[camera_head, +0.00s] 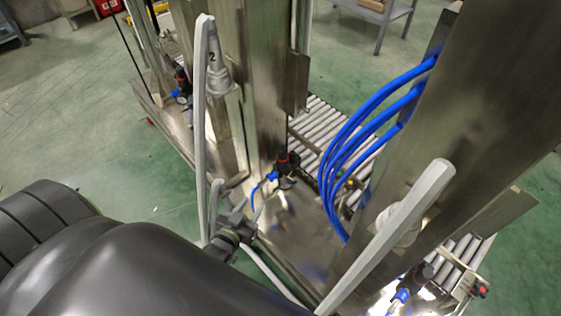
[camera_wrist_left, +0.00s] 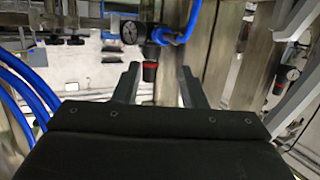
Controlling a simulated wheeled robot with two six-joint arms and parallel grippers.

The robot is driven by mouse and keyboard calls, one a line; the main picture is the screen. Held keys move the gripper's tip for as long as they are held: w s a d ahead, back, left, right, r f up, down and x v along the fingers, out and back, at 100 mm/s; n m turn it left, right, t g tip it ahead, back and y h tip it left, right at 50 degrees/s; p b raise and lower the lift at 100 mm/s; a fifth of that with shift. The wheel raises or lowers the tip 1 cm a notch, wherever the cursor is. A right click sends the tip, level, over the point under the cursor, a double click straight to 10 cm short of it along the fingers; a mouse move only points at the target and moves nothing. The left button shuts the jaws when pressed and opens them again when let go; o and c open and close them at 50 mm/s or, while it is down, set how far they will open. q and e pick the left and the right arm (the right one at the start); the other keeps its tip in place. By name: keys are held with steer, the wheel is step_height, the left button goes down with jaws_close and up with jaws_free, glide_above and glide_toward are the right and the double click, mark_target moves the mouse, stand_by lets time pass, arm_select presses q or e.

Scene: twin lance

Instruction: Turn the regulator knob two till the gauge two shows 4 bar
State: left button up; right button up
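A black regulator knob with a red ring (camera_head: 288,160) stands on a blue-hosed fitting on the middle steel frame. My left gripper (camera_head: 250,210) is open, a little short of the knob. In the left wrist view its two fingers (camera_wrist_left: 159,78) are spread, with the knob seen between them, beyond the tips. My right gripper is not in view.
A grey lance marked 2 (camera_head: 211,62) stands left of the knob, another grey lance (camera_head: 405,220) to its right. Blue hoses (camera_head: 345,135) arch close by. Similar regulators stand at the far left (camera_head: 182,80) and lower right (camera_head: 420,273). A roller conveyor (camera_head: 325,122) runs behind.

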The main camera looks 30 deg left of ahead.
mark_target(280, 154)
arm_select(q)
step_height(280, 154, up, 6)
steer(key=w+t+b, duration=0.2)
steer(key=w+t, duration=0.1)
steer(key=w, duration=1.5)
steer(key=shift+w+d+f, duration=0.15)
steer(key=shift+w+f, duration=0.05)
steer(key=shift+w, duration=0.55)
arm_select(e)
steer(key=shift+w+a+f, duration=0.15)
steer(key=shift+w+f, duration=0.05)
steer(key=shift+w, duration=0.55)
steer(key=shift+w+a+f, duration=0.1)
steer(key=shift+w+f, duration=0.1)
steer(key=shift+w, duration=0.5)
